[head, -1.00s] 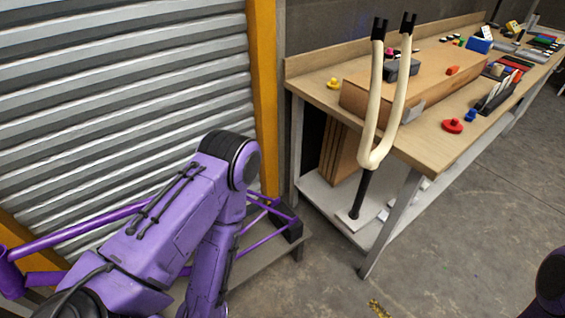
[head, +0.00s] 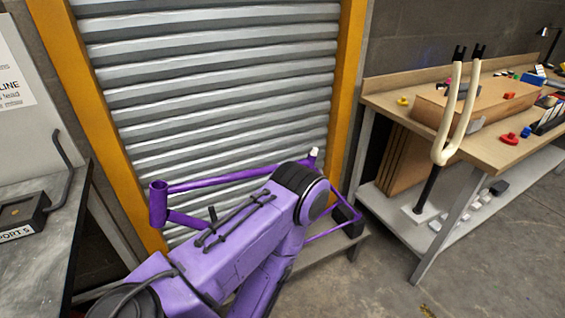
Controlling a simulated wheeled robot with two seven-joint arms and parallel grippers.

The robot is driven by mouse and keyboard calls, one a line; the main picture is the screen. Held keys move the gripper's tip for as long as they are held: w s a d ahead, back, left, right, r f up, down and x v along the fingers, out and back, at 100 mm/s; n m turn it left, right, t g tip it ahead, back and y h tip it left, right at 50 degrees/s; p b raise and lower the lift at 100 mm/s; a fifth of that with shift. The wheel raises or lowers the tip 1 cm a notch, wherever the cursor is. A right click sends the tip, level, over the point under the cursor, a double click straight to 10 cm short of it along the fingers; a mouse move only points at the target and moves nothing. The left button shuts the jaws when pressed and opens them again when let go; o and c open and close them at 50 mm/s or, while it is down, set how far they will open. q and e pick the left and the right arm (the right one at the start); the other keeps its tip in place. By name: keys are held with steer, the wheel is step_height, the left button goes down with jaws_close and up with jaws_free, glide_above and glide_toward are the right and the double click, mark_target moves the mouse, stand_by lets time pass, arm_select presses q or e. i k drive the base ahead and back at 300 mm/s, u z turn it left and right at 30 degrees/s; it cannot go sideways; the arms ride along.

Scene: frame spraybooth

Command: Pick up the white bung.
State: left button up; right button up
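A small white piece that looks like the white bung (head: 314,153) stands at the top of an upright tube of the purple bicycle frame (head: 225,181). It is just above and right of my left arm's rounded joint. I cannot tell how deep it sits in the tube. The frame stands in front of the roller shutter, and my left arm hides much of its middle. Neither gripper shows in the head view.
A wooden bench (head: 478,149) at the right carries a cardboard box (head: 487,107) and small coloured parts. A cream fork (head: 447,150) stands upright before it. A grey table (head: 45,255) with a black box (head: 22,215) is at the left. Floor shows at bottom right.

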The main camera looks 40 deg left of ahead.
mark_target(313, 153)
steer(key=k, duration=0.95)
steer(key=u, duration=0.65)
steer(key=i, duration=1.1)
steer(key=z, duration=0.05)
